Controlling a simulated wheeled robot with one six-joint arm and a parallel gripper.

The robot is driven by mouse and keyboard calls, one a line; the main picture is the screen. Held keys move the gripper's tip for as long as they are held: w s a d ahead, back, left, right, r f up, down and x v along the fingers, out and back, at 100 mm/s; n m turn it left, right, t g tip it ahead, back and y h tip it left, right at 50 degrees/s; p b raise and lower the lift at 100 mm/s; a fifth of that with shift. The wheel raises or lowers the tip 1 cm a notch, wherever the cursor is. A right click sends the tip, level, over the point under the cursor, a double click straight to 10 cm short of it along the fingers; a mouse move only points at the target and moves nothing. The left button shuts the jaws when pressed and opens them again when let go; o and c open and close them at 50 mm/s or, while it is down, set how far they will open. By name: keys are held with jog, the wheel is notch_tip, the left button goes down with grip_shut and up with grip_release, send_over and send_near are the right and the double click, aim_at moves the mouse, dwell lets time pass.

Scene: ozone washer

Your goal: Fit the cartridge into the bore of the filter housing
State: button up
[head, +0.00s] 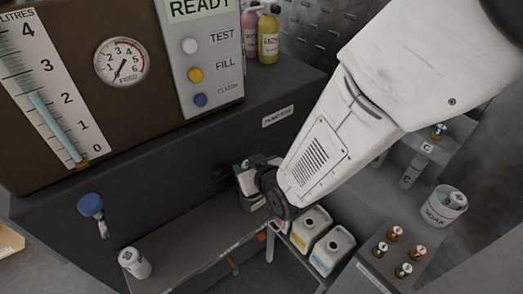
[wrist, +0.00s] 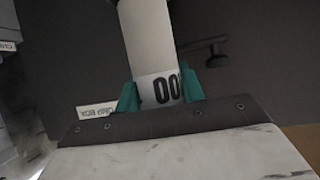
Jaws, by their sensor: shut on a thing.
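A white cylinder, which looks like the cartridge (wrist: 147,40), stands between the teal fingers of my gripper (wrist: 160,92) in the wrist view. My gripper is shut on it near a band with black digits. Its far end runs out of the top of the picture. In the head view my gripper (head: 238,172) is at the front of the dark machine, above the low shelf, and my arm hides part of it. I cannot pick out the filter housing or its bore for certain in either view.
A white canister (head: 134,262) stands on the shelf's left, below a blue-capped fitting (head: 91,206). White jugs (head: 332,248) stand beneath my arm.

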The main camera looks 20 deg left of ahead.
jog(key=shift+s+a+f, duration=0.1)
jog(key=shift+s+a, duration=0.1)
jog(key=shift+f, duration=0.1)
jog(key=shift+f, duration=0.25)
jog(key=o, duration=1)
jog(key=shift+d, duration=0.1)
